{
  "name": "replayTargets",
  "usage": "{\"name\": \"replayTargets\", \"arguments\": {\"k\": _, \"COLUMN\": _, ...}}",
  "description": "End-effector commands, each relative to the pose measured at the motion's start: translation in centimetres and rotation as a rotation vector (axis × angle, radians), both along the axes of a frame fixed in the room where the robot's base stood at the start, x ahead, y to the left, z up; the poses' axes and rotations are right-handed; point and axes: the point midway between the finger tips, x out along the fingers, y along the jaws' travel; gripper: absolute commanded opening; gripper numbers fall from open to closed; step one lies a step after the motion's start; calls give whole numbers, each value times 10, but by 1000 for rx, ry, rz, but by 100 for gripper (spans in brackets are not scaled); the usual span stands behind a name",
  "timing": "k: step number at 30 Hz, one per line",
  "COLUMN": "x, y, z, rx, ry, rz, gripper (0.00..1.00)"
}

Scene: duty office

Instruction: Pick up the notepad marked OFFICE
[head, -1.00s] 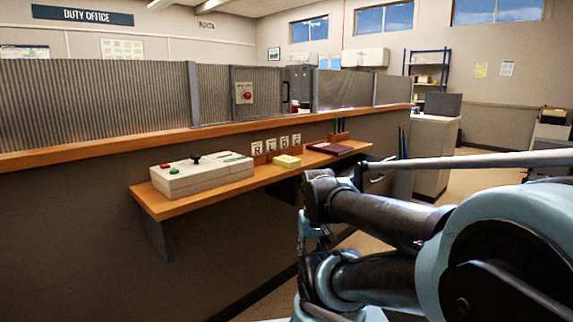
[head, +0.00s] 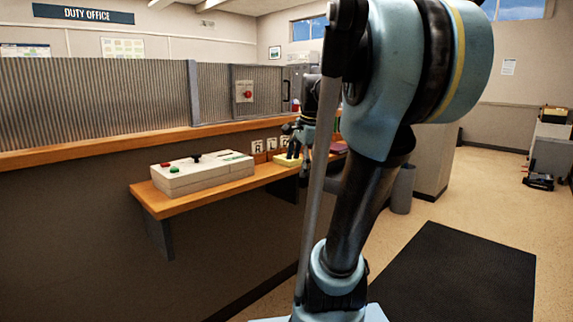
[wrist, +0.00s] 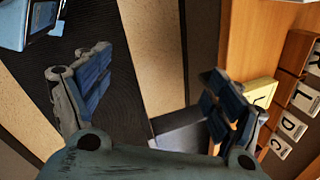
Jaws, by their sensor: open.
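A yellow pad (head: 287,161) lies on the wooden shelf, right of the grey control box. No OFFICE marking is legible on it. It also shows in the wrist view (wrist: 262,92), partly hidden behind my gripper's right finger. My gripper (wrist: 158,70) is open with nothing between its fingers, which are spread wide. In the head view my gripper (head: 296,140) is at the shelf by the pad and covers part of it. I cannot tell whether it touches the pad. A dark red book (head: 338,148) lies farther along the shelf, mostly hidden by my arm.
The grey control box (head: 200,173) with buttons stands on the shelf (head: 168,208). Letter cards (wrist: 279,147) stand against the wall behind the pad. The counter ledge (head: 100,147) and ribbed screen rise above. A black mat (head: 450,275) lies on the open floor at right.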

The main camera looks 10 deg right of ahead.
Motion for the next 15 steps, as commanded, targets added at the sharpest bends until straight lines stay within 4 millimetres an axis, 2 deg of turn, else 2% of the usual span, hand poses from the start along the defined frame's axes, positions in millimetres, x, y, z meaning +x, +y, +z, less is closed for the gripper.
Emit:
{"name": "replayTargets", "arguments": {"k": 1, "x": 20, "y": -3, "z": 16, "rx": 35, "ry": 7, "rz": -98, "gripper": 86}}
{"name": "replayTargets", "arguments": {"k": 6, "x": 82, "y": -12, "z": 61, "rx": 164, "ry": 44, "rz": -451, "gripper": 86}}
{"name": "replayTargets", "arguments": {"k": 12, "x": 146, "y": -25, "z": 101, "rx": 306, "ry": 97, "rz": -823, "gripper": 86}}
{"name": "replayTargets", "arguments": {"k": 15, "x": 169, "y": -30, "z": 114, "rx": 358, "ry": 119, "rz": -958, "gripper": 86}}
